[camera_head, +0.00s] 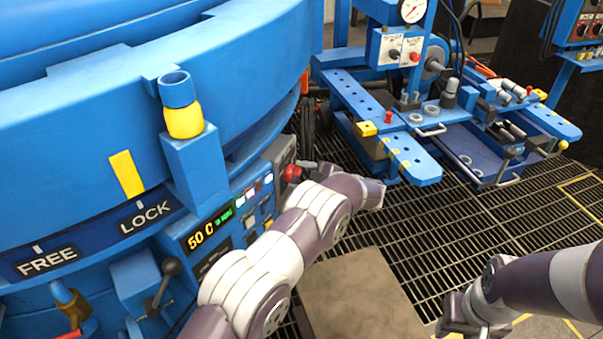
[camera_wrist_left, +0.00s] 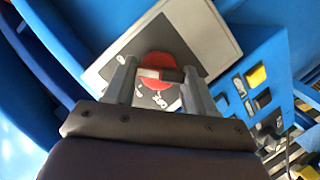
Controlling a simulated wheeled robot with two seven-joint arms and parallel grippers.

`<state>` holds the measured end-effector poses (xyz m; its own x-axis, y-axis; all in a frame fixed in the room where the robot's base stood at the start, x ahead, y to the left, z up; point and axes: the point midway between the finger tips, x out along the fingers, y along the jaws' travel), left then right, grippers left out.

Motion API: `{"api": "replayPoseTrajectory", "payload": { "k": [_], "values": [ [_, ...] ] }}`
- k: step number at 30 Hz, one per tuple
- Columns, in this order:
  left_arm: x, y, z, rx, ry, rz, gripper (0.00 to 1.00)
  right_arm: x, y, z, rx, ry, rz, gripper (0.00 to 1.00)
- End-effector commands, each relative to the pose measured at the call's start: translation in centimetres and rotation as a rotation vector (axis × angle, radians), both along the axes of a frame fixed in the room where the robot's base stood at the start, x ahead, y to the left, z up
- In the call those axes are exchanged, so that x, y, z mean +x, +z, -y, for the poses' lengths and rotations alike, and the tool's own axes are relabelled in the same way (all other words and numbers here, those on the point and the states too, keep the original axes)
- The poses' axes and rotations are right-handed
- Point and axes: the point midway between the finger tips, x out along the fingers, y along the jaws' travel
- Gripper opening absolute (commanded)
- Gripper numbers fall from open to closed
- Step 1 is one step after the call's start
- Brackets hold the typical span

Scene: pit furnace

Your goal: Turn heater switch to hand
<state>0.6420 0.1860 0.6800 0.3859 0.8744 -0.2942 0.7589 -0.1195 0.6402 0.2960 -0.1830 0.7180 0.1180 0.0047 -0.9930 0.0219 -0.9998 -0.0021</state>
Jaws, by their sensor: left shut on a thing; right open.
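The heater switch, a red knob (camera_head: 291,174) on a grey box at the right end of the blue furnace's control panel, is in the head view. The red knob (camera_wrist_left: 157,68) also shows in the left wrist view, on a dark plate with small white markings too blurred to read. My left gripper (camera_head: 305,166) reaches the switch from the right. In the left wrist view, the fingers of my left gripper (camera_wrist_left: 158,82) stand on both sides of the knob, shut on it. My right gripper (camera_head: 455,318) is open and away from the panel, low at the right.
The control panel has a lit display (camera_head: 203,233) and several small buttons. A black-knobbed lever (camera_head: 168,275) and FREE and LOCK labels are at left. A blue workbench (camera_head: 370,105) with tools stands behind. Grating floor (camera_head: 400,235) lies open between them.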

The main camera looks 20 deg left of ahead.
Motion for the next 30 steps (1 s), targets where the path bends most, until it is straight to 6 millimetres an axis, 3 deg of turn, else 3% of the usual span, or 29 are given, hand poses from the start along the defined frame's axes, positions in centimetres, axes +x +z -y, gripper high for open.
{"api": "replayPoseTrajectory", "payload": {
  "k": [14, 15, 17, 26, 30],
  "values": [
    [0.0, -0.2, 0.0, 0.001, -0.001, -0.015, 0.25, 0.0, 0.1, 0.0, 0.0, 0.0, 0.0, 0.43],
    [0.0, -0.2, 0.0, 0.001, -0.001, -0.015, 0.65, 0.0, 0.1, 0.0, 0.0, 0.0, 0.0, 0.43],
    [0.0, -0.1, 0.0, 0.002, -0.001, -0.015, 0.81, 0.0, 0.1, 0.0, 0.0, 0.0, 0.0, 0.43],
    [-0.1, 0.1, 0.2, 0.001, -0.001, -0.012, 0.81, 0.0, 0.2, 0.0, 0.0, 0.0, 0.0, 0.43],
    [-0.9, 0.9, 2.2, 0.002, -0.003, -0.012, 0.81, 0.0, 0.8, 0.0, 0.0, 0.0, 0.0, 0.43]
  ]
}}
